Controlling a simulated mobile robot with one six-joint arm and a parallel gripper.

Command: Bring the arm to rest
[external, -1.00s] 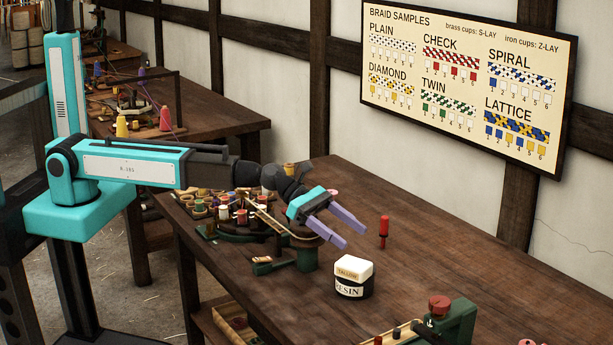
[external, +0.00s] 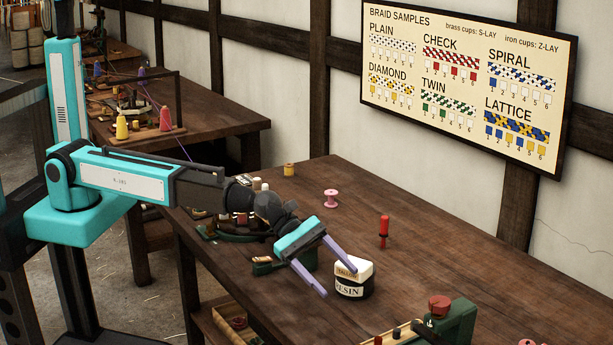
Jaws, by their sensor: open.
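My gripper (external: 337,272) is open, its two lilac fingers spread apart with nothing between them that I can make out. It is over the workbench (external: 450,255), close to the left of the resin jar (external: 354,279). One finger passes near the jar's upper left edge; whether it touches I cannot tell. My teal arm reaches in from the left and tilts down to the right. It hides much of the green braiding device (external: 232,237) and the bobbins around it.
A pink spool (external: 332,198), a yellow spool (external: 289,170) and a red-handled tool (external: 384,232) stand on the bench. A green clamp-like device (external: 455,325) is at the front edge. The bench's right middle is clear. A sample board (external: 468,85) hangs on the wall.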

